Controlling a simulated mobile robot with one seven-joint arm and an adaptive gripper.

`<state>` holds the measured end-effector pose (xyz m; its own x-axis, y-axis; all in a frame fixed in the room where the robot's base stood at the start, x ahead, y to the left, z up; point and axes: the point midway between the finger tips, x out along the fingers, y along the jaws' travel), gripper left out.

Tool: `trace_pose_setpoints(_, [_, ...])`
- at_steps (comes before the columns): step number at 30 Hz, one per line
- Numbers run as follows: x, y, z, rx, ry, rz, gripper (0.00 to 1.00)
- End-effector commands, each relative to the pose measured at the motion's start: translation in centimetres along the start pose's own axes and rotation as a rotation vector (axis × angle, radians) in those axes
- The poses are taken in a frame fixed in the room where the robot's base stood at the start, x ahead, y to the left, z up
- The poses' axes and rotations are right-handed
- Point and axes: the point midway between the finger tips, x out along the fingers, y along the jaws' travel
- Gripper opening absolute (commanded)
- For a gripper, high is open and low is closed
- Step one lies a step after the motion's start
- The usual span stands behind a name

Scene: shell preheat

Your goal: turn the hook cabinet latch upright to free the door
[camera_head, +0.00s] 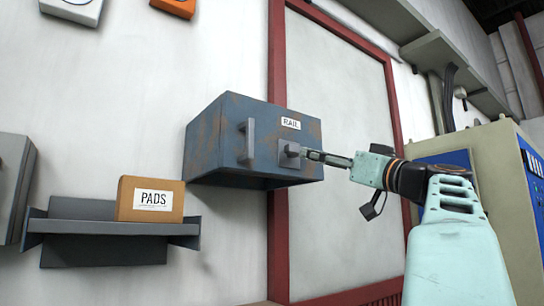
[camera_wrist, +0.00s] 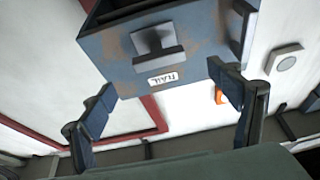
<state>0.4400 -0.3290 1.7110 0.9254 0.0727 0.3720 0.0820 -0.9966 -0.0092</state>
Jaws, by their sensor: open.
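The blue-grey, rust-marked cabinet (camera_head: 222,130) labelled RAIL hangs on the white wall, its door shut. The grey latch (camera_head: 290,152) sits on the door's right part, below the label. In the wrist view, which is upside down, the latch (camera_wrist: 155,50) is a square plate with a bar lying level, parallel to the label. A vertical grey handle (camera_head: 248,142) is on the door's left part. My gripper (camera_head: 315,156) is just right of the latch in the head view. In the wrist view my gripper (camera_wrist: 160,77) is open, the latch ahead between its fingers, no contact visible.
A shelf (camera_head: 105,228) with a PADS box (camera_head: 150,200) is at lower left. A grey box (camera_head: 12,185) is at the left edge. A red-framed panel (camera_head: 340,90) lies behind the cabinet. A beige and blue machine (camera_head: 495,165) stands at right.

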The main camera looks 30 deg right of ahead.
Motion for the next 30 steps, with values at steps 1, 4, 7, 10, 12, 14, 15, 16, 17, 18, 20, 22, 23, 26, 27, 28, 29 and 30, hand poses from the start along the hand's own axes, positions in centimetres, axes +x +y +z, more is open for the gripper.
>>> trace_pose_setpoints(1, [-0.2,0.2,-0.3,-0.006,0.006,0.001,0.83])
trace_pose_setpoints(4, [0.1,0.3,-0.6,-0.009,0.013,-0.002,0.83])
trace_pose_setpoints(7, [1.2,0.2,-0.7,-0.009,0.013,-0.003,0.83])
trace_pose_setpoints(10, [3.0,0.2,-0.8,-0.009,0.012,-0.003,0.83])
trace_pose_setpoints(12, [4.4,0.2,-0.9,-0.007,0.012,-0.003,0.83])
trace_pose_setpoints(14, [5.6,0.2,-1.0,-0.007,0.012,-0.003,0.83])
trace_pose_setpoints(15, [6.4,0.2,-0.9,-0.006,0.011,-0.003,0.83])
trace_pose_setpoints(16, [7.0,0.2,-0.9,-0.007,0.011,-0.003,0.83])
trace_pose_setpoints(17, [7.5,0.2,-1.0,-0.008,0.011,-0.002,0.83])
trace_pose_setpoints(18, [8.1,0.2,-0.9,-0.008,0.011,-0.002,0.83])
trace_pose_setpoints(20, [8.9,0.2,-0.8,-0.007,0.011,-0.002,0.83])
trace_pose_setpoints(22, [9.6,0.2,-0.8,-0.008,0.012,-0.002,0.83])
trace_pose_setpoints(23, [9.8,0.2,-0.8,-0.008,0.012,-0.002,0.83])
trace_pose_setpoints(26, [10.3,0.3,-0.7,-0.008,0.012,0.001,0.83])
trace_pose_setpoints(27, [10.5,0.3,-0.6,-0.008,0.011,0.001,0.83])
trace_pose_setpoints(28, [10.5,0.3,-0.6,-0.008,0.011,0.001,0.83])
trace_pose_setpoints(29, [10.5,0.3,-0.6,-0.009,0.011,0.001,0.83])
trace_pose_setpoints(30, [10.5,0.3,-0.6,-0.009,0.011,0.001,0.83])
